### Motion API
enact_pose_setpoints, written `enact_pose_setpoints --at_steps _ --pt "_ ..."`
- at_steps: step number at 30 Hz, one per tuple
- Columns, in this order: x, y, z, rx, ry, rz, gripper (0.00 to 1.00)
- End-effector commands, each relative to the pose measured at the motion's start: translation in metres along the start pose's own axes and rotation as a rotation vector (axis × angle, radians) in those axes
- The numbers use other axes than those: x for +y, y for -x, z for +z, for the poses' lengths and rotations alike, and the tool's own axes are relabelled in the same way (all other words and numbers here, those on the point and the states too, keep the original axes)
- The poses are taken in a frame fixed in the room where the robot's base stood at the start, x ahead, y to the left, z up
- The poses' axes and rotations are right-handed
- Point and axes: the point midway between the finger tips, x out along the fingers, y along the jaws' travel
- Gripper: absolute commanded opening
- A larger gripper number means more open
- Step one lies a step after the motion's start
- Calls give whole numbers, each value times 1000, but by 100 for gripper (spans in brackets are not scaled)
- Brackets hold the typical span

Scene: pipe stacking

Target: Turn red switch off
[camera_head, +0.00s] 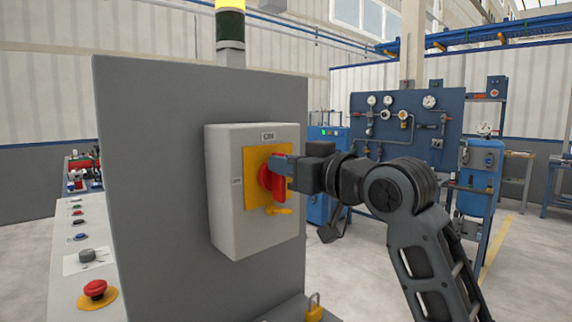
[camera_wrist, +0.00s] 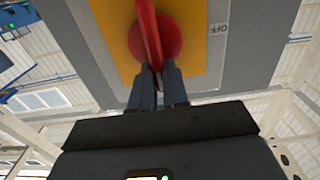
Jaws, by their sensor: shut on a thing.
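The red switch (camera_head: 266,179) is a rotary handle on a yellow plate (camera_head: 253,163), on the front of a light grey box (camera_head: 226,190) fixed to a grey panel. My gripper (camera_head: 283,170) reaches it from the right and is shut on its handle. In the wrist view, the two fingers (camera_wrist: 158,82) hold the red handle (camera_wrist: 150,35) between them. The handle runs along the line of the fingers there. The fingers hide part of the handle in the head view.
A yellow padlock (camera_head: 314,308) sits below the box near the panel's foot. A side console with a red emergency button (camera_head: 95,289) stands at the left. A blue gauge board (camera_head: 410,125) is behind my arm. Open floor lies at the right.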

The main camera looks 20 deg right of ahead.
Motion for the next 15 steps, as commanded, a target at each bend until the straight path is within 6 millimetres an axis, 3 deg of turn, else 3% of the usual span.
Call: enact_pose_setpoints --at_steps 15 --pt "-2 -1 1 1 69 0 0"
